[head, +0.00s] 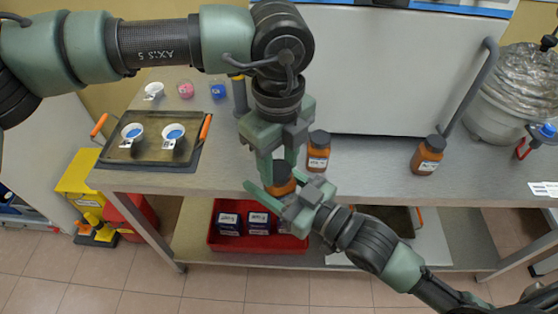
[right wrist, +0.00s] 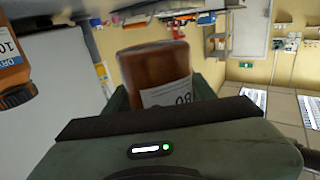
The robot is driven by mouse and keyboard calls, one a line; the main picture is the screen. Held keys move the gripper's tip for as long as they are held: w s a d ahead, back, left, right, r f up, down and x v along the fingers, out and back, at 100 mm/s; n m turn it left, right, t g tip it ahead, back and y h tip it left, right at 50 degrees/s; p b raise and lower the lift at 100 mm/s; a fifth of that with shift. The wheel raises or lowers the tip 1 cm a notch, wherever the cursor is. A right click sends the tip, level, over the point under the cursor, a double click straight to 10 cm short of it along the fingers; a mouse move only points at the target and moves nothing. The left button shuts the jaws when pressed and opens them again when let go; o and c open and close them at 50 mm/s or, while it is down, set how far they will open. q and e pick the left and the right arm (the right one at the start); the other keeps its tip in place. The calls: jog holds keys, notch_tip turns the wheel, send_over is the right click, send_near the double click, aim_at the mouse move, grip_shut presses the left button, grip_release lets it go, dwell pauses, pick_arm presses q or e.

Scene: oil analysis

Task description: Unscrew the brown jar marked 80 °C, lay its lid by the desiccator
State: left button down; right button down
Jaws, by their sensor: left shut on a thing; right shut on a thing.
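The brown jar marked 80 (right wrist: 155,70) is in my right gripper (head: 283,190), held in the air just off the bench's front edge. In the head view the jar (head: 284,180) shows only partly between the fingers. In the right wrist view its label reads 80, upside down. My left gripper (head: 281,168) points down from above and is shut at the jar's top. The lid is mostly hidden by the fingers; I cannot tell whether it is still seated on the jar. The desiccator (head: 498,115) stands at the right end of the bench, covered by a clear dome.
Two other brown jars stand on the bench (head: 380,178), one (head: 318,152) close behind my grippers, one (head: 427,157) near the oven handle. A tray (head: 118,152) with two dishes lies at left. A red bin (head: 262,243) is on the lower shelf.

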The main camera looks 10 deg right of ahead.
pick_arm(q)
jog(key=shift+a+r, duration=0.1)
jog(key=shift+r, duration=0.1)
jog(key=shift+r, duration=0.9)
jog(key=shift+r, duration=0.1)
